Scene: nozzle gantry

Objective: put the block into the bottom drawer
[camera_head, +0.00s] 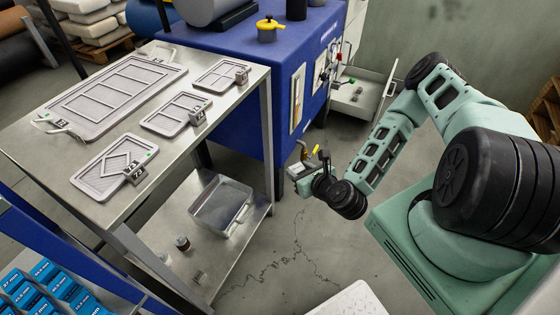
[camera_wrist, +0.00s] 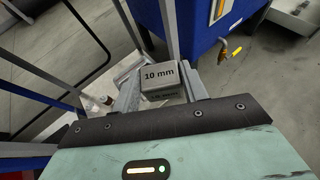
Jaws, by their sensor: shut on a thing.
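A grey metal block marked "10 mm" (camera_wrist: 160,80) sits between the two fingers of my gripper (camera_wrist: 162,92) in the wrist view. The fingers press on its left and right sides.
The blue machine (camera_head: 262,100) has a yellow tap low on its side, which shows in the wrist view (camera_wrist: 231,50). The metal table (camera_head: 150,200) bears several framed plates; its lower shelf holds a clear tray (camera_head: 222,205) and small jars. Cracked bare floor (camera_head: 300,240) lies below my gripper.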

